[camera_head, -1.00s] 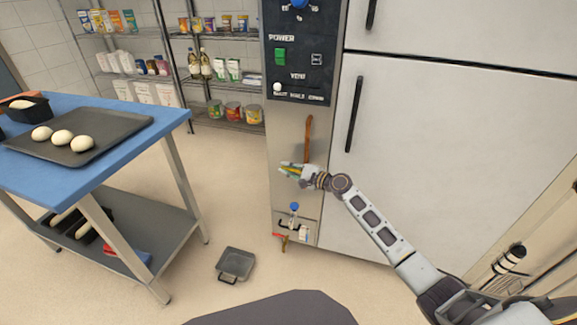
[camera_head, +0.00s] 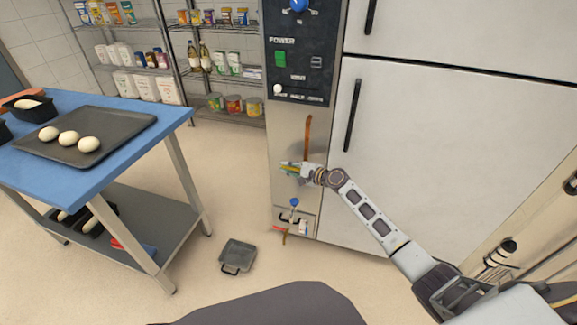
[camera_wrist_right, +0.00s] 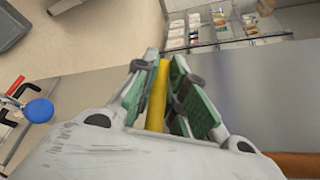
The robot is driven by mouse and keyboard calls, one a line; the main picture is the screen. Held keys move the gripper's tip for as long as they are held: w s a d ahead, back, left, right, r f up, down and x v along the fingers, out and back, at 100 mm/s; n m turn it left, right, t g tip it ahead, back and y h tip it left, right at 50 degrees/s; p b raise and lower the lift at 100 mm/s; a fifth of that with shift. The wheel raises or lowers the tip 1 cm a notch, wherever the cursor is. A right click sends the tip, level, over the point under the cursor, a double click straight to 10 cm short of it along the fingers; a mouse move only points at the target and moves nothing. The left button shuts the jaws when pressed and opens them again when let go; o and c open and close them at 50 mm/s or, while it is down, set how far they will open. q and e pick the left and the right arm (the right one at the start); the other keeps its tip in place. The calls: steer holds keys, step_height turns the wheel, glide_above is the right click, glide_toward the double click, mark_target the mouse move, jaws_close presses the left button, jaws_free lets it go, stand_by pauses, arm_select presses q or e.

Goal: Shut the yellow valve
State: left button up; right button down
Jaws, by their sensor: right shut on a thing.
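The yellow valve shows in the right wrist view as a yellow lever (camera_wrist_right: 157,95) between the two green-padded fingers. My right gripper (camera_wrist_right: 160,92) is shut on it. In the head view my right gripper (camera_head: 290,167) is at the steel panel (camera_head: 285,140) of the oven, below the black control panel. A bit of yellow (camera_head: 287,170) shows at its fingertips, and the rest of the valve is hidden by the gripper. My left gripper is in neither view.
A blue knob (camera_head: 294,202) and a red-handled tap (camera_head: 280,229) are below the gripper. An orange-brown pipe (camera_head: 308,135) runs above it. A grey pan (camera_head: 237,256) lies on the floor. A blue table (camera_head: 105,175) with a dough tray (camera_head: 115,127) stands left.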

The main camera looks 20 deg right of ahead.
steer(key=c, duration=1.6)
jaws_free()
steer(key=shift+f, duration=0.1)
steer(key=shift+o, duration=0.7)
steer(key=shift+v, duration=1.25)
steer(key=v, duration=0.9)
steer(key=shift+s, duration=0.25)
steer(key=shift+d, duration=0.1)
